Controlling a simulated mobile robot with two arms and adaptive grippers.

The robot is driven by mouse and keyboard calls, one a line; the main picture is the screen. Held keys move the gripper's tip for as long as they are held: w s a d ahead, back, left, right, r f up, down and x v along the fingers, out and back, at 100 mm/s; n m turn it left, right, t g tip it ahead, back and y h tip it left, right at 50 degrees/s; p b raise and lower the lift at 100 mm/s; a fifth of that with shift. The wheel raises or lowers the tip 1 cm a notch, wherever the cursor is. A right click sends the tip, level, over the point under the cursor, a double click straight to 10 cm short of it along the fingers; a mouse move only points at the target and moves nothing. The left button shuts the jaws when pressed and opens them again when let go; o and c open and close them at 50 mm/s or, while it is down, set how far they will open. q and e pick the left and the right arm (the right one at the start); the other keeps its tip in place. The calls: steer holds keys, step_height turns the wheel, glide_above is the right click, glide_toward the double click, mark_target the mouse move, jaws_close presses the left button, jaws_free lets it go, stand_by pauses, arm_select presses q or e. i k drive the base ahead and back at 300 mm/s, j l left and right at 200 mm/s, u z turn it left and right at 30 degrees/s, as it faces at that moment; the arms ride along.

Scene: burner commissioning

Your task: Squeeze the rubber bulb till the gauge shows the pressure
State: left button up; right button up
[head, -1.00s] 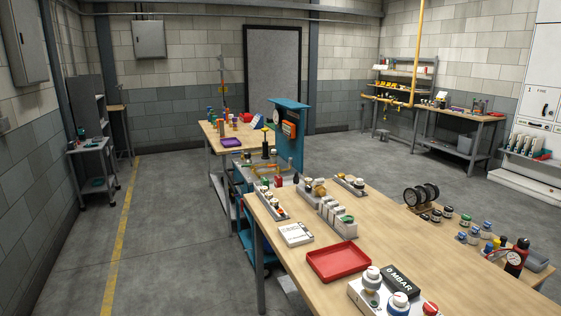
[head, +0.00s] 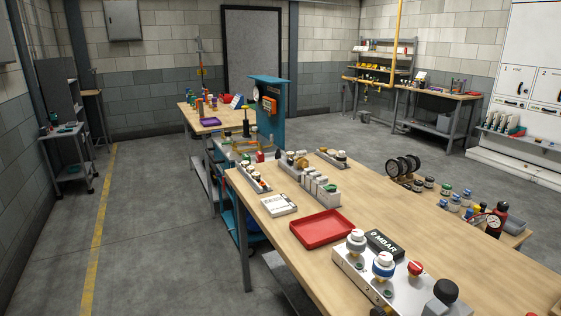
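A grey control box (head: 352,268) stands on the near end of the wooden bench. A black block on it reads "MBAR" (head: 384,244), with a digit before it that looks like 0. A black rounded piece (head: 446,290) on a grey mount at the box's near right end may be the rubber bulb; I cannot tell for sure. A round dial gauge (head: 493,223) with a white face and red rim sits by a dark bottle-like body at the bench's right edge. Its reading is too small to tell. Neither of my grippers is in view.
White, blue and red knobs (head: 415,268) crowd the box. A red tray (head: 321,229) and a white notepad (head: 265,204) lie behind it. Racks of small parts (head: 310,181) and several small jars stand farther back. The wooden bench (head: 400,213) is clear between the tray and gauge.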

mark_target(446, 289)
steer(key=k+z, duration=0.1)
steer(key=z, duration=0.3)
steer(key=k+j+z, duration=0.1)
steer(key=z, duration=0.75)
steer(key=k+j, duration=0.05)
steer(key=k, duration=0.05)
